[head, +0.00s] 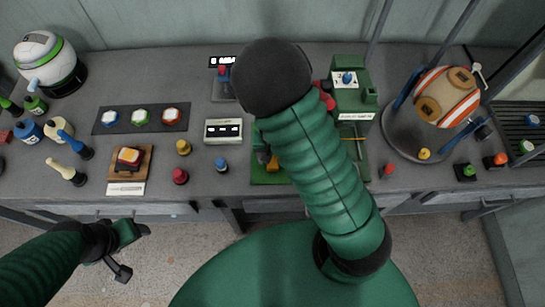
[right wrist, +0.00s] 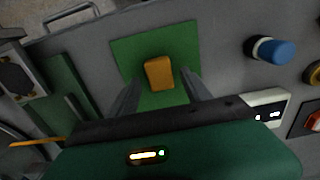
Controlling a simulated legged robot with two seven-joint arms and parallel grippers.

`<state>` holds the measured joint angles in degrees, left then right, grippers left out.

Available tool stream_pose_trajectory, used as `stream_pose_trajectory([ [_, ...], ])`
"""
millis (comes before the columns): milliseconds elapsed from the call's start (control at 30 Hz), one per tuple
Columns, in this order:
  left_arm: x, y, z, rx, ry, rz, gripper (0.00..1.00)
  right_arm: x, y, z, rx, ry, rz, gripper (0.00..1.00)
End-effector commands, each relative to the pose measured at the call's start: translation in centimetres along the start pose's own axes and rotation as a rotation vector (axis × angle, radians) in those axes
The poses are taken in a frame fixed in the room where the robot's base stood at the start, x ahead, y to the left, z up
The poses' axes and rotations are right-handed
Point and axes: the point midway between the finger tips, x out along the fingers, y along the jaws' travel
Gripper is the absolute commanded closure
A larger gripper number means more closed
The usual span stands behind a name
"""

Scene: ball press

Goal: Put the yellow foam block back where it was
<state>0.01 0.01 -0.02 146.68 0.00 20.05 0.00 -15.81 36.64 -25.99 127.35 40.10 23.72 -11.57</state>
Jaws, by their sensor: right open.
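The yellow foam block (right wrist: 159,73), orange-yellow in this light, lies on a green mat (right wrist: 185,38) in the right wrist view. In the head view a yellow piece (head: 272,164) shows on the green mat (head: 266,179), partly hidden by my right arm. My right gripper (right wrist: 161,80) is open, with a finger on each side of the block and a gap to each. In the head view the right gripper (head: 262,150) is mostly behind my forearm. My left gripper (head: 134,251) is open and empty, in front of the bench's front edge.
A green press (head: 350,95) stands beside my right arm. Left of the mat are a blue-topped button (head: 221,165), a red one (head: 180,176) and a white display box (head: 223,131). A wooden stand (head: 143,160) holds a stacked piece. A striped drum (head: 447,97) is at right.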

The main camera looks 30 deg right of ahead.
Motion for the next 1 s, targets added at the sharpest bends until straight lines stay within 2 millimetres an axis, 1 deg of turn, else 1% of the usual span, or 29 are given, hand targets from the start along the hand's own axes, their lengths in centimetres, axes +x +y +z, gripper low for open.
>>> stream_pose_trajectory([
  [33, -0.8, 0.0, -0.2, 0.000, 0.000, 0.000, 0.34, -1.7, -0.1, -0.1, -0.002, 0.003, -0.002, 0.43],
  [100, -1.4, 0.0, -0.3, 0.000, 0.000, 0.000, 0.34, -3.6, -0.1, -0.1, -0.002, 0.004, -0.004, 0.43],
  [200, -2.1, 0.0, -0.5, 0.001, 0.000, 0.000, 0.34, -6.4, -0.1, -0.1, -0.003, 0.004, -0.003, 0.43],
  [300, -2.7, 0.0, -0.6, 0.001, 0.000, 0.000, 0.34, -8.6, -0.1, 0.0, -0.002, 0.003, -0.002, 0.43],
  [400, -3.0, 0.0, -0.7, 0.001, 0.000, 0.000, 0.34, -10.0, -0.1, 0.0, -0.001, 0.001, -0.001, 0.43],
  [467, -3.0, 0.0, -0.7, 0.001, 0.000, 0.000, 0.34, -10.4, 0.0, 0.0, -0.003, 0.000, 0.000, 0.43],
  [533, -3.1, 0.0, -0.7, 0.000, 0.000, 0.000, 0.34, -10.9, -0.1, 0.6, -0.030, 0.000, -0.012, 0.43],
  [567, -3.0, 0.0, -0.7, 0.000, 0.000, 0.000, 0.34, -11.1, -0.2, 1.2, -0.057, 0.002, -0.022, 0.43],
  [700, -3.0, 0.0, -0.7, 0.000, 0.000, 0.000, 0.34, -13.1, -0.9, 4.3, -0.297, 0.085, -0.072, 0.43],
  [800, -3.0, 0.0, -0.7, 0.000, 0.000, 0.000, 0.34, -14.5, -1.2, 5.5, -0.459, 0.174, -0.074, 0.43],
  [900, -3.0, 0.0, -0.7, 0.000, 0.000, 0.000, 0.34, -15.1, -1.4, 6.0, -0.541, 0.220, -0.066, 0.43],
  [1000, -3.0, 0.0, -0.7, 0.000, 0.000, 0.000, 0.34, -15.1, -1.5, 6.0, -0.552, 0.223, -0.064, 0.43],
])
